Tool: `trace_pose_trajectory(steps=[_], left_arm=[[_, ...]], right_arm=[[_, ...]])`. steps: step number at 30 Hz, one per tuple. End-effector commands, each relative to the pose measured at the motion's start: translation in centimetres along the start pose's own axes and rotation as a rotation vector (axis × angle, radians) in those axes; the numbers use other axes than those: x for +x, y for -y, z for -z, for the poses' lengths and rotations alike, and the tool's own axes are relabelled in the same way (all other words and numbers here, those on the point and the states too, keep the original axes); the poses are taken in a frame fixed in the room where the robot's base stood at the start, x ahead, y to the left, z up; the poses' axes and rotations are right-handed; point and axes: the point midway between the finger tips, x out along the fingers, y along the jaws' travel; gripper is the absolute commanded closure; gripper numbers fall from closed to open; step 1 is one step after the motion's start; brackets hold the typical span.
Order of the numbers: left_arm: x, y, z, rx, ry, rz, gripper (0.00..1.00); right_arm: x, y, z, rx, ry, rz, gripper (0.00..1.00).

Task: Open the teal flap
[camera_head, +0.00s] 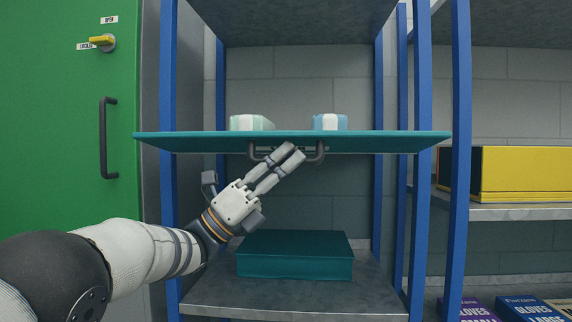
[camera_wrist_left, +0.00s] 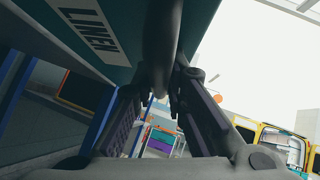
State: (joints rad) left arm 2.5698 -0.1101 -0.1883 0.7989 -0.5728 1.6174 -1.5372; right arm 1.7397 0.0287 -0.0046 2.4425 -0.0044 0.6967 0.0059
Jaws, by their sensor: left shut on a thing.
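The teal flap (camera_head: 390,142) is seen nearly edge-on in the head view and stands out roughly level between the blue posts. Its dark bar handle (camera_head: 316,156) hangs from its underside. My left gripper (camera_head: 292,152) reaches up from below left and is shut on this handle. In the left wrist view, the handle (camera_wrist_left: 162,40) runs down between the two fingers of my left gripper (camera_wrist_left: 165,85), and the flap (camera_wrist_left: 125,15) carries a white label reading LINEN. My right gripper is not in view.
A dark teal box (camera_head: 295,262) lies on the lower shelf (camera_head: 290,302). Two striped packs (camera_head: 252,123) (camera_head: 330,122) show above the flap. A green door (camera_head: 65,150) is at left. A yellow box (camera_head: 525,174) stands on the right shelving.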

Motion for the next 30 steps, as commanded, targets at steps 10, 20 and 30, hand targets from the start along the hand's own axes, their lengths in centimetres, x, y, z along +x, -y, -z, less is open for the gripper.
trace_pose_trajectory(steps=[10, 20, 30], left_arm=[[-0.2, -0.3, 0.3, -0.004, -0.004, -0.009, 1.00], [-0.2, -0.2, 0.2, -0.002, -0.002, -0.007, 0.67], [-1.9, -0.3, 0.1, -0.001, -0.001, -0.009, 0.67]], right_arm=[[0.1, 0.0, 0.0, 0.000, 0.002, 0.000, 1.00], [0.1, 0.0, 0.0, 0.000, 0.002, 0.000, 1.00], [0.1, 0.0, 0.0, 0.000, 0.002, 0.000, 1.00]])
